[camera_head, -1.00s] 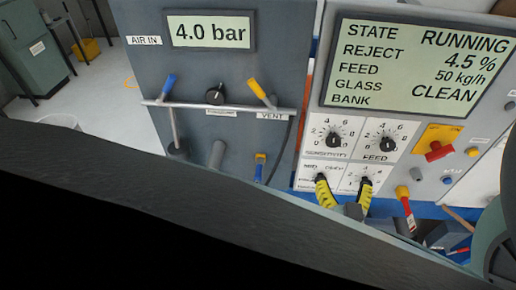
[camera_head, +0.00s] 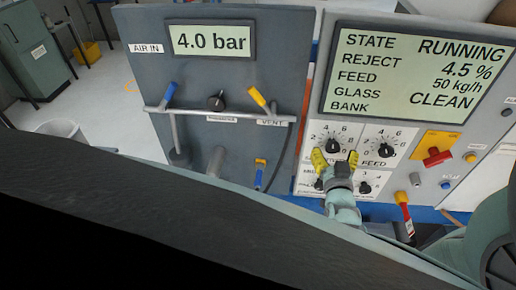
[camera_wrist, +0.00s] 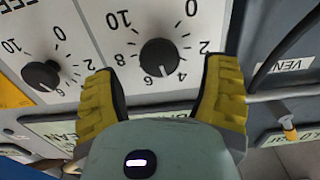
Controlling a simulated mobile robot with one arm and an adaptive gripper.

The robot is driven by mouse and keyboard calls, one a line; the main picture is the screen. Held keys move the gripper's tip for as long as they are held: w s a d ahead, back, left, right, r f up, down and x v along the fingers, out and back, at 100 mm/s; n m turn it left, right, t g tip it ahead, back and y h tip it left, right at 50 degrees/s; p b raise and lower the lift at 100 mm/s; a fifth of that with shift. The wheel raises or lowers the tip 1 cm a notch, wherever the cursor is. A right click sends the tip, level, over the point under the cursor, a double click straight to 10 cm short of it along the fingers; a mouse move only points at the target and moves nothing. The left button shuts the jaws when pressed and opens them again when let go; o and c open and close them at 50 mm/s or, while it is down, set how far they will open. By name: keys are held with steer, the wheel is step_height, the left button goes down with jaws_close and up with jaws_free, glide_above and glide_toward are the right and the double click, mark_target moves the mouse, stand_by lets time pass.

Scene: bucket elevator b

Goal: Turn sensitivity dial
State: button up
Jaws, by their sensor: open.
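The sensitivity dial (camera_head: 332,146) is a black knob on a white square plate with a printed number scale, below the display. In the wrist view the dial (camera_wrist: 158,57) appears upside down, its white mark near between 4 and 6. My gripper (camera_head: 336,157) has yellow fingers and is open at the lower part of this dial. In the wrist view my gripper (camera_wrist: 160,82) has one finger on each side of the dial, with clear gaps and no visible contact. In the head view the fingers hide the dial's label.
The feed dial (camera_head: 386,150) is just right, close to one finger; it also shows in the wrist view (camera_wrist: 41,75). Smaller dials (camera_head: 364,187) sit below. A red switch (camera_head: 437,156) is farther right. A pipe with blue and yellow valve handles (camera_head: 258,97) is left.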

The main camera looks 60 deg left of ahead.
mark_target(333, 149)
steer(key=shift+b+x, duration=0.3)
steer(key=shift+x, duration=1.35)
steer(key=shift+o, duration=0.2)
steer(key=c, duration=1.2)
